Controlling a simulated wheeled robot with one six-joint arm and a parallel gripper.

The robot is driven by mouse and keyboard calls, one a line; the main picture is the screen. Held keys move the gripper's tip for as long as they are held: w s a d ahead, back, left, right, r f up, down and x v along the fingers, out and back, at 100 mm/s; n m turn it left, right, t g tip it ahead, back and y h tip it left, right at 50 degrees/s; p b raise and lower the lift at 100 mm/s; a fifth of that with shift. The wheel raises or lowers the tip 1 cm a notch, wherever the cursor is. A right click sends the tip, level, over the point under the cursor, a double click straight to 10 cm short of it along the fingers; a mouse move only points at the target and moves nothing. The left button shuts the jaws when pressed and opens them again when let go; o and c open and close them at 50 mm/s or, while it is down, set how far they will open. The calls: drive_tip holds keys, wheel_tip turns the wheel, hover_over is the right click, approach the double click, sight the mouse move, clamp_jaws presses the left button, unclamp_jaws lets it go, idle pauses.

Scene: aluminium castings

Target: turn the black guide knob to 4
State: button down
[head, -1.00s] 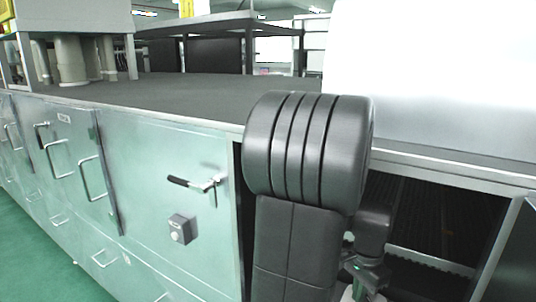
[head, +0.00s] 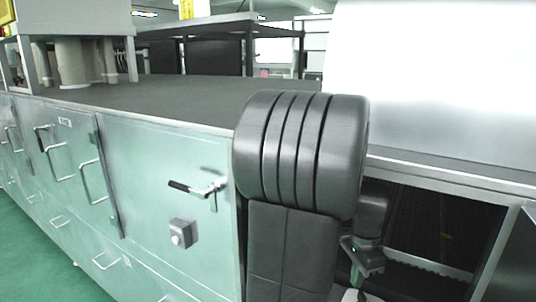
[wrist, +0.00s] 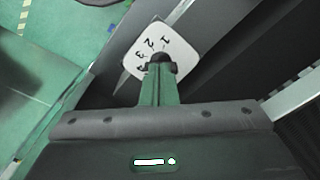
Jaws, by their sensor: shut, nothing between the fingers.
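In the wrist view, a white dial plate (wrist: 178,46) carries the digits 1, 2 and 3 and a partly covered mark after them. The knob's pointer is not readable.
A cabinet door with a black lever handle (head: 190,188) and a small grey box with a round knob (head: 182,234) stands left of my arm. A dark open bay (head: 440,232) lies to the right. Green floor (wrist: 40,60) shows at left in the wrist view.

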drive_tip(key=f+m+b, duration=0.1)
drive_tip(key=f+b, duration=0.1)
drive_tip(key=w+f+m+b, duration=0.1)
drive_tip(key=f+b, duration=0.1)
drive_tip(key=f+m+b, duration=0.1)
drive_tip(key=f+b, duration=0.1)
drive_tip(key=b, duration=0.1)
drive_tip(key=shift+w+a+f, duration=0.25)
drive_tip(key=shift+w+a, duration=0.05)
drive_tip(key=shift+a, duration=0.05)
drive_tip(key=shift+s+d+p, duration=0.15)
drive_tip(key=shift+d+p, duration=0.15)
drive_tip(key=shift+d, duration=0.3)
idle(1.1)
drive_tip(key=shift+s+p, duration=0.55)
drive_tip(key=shift+p, duration=0.4)
idle(0.4)
drive_tip(key=shift+a, duration=0.15)
drive_tip(key=shift+a, duration=0.3)
wheel_tip(320, 180, up, 6)
drive_tip(key=p, duration=0.5)
